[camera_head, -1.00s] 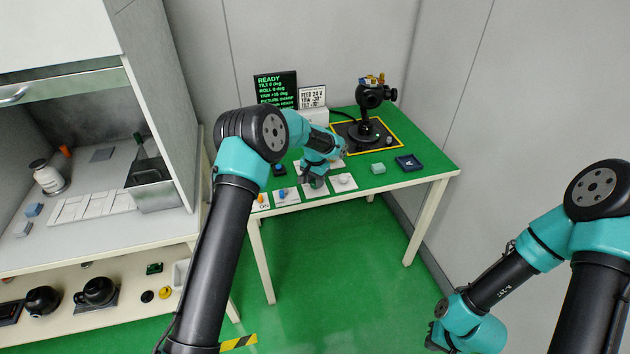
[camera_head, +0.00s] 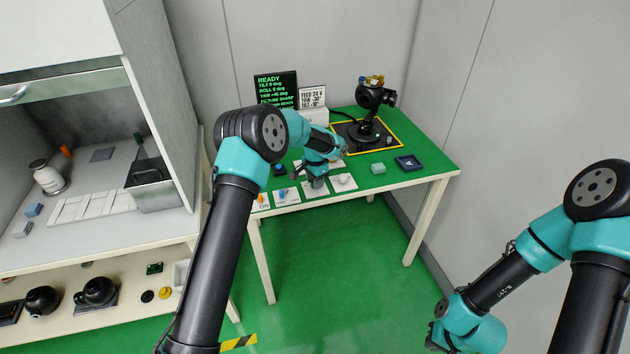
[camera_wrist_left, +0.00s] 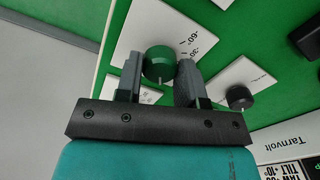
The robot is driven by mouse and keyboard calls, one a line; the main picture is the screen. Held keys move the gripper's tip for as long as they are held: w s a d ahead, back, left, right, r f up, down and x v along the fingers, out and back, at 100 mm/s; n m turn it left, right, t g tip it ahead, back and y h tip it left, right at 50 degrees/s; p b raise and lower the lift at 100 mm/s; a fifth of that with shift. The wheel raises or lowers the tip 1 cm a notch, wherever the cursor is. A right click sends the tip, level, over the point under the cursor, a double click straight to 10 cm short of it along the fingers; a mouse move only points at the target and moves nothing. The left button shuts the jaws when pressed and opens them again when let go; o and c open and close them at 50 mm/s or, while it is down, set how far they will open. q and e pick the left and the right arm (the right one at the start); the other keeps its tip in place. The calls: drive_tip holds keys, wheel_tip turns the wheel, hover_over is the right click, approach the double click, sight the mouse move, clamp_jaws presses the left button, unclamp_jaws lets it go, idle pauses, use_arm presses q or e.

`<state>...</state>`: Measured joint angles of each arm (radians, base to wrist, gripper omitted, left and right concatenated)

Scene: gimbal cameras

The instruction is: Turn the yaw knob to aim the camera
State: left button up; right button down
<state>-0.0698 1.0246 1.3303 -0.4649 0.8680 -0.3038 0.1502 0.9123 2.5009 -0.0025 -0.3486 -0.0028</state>
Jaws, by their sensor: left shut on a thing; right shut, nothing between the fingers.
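My left gripper (camera_head: 316,182) reaches over the front of the green table. In the left wrist view its fingers (camera_wrist_left: 158,78) are shut on a round green knob (camera_wrist_left: 159,60) on a white plate (camera_wrist_left: 180,25) marked with angles such as -60 and -30. A white pointer line shows on the knob's side. The black camera on its gimbal (camera_head: 375,98) stands on a dark, yellow-edged base at the back of the table. The black screen (camera_head: 275,89) reads READY with tilt, roll and yaw lines; the yaw figure is hard to read. My right gripper (camera_head: 437,338) is low at the right, away from the table, shut and empty.
A second, dark knob (camera_wrist_left: 239,97) sits right of the held one. A white sign (camera_head: 312,98) gives yaw and tilt values. A cabinet and shelf stand left.

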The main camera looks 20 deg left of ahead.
use_arm(q)
drive_tip(key=o, duration=0.9)
wheel_tip(320, 180, up, 17)
drive_tip(key=shift+r, duration=0.2)
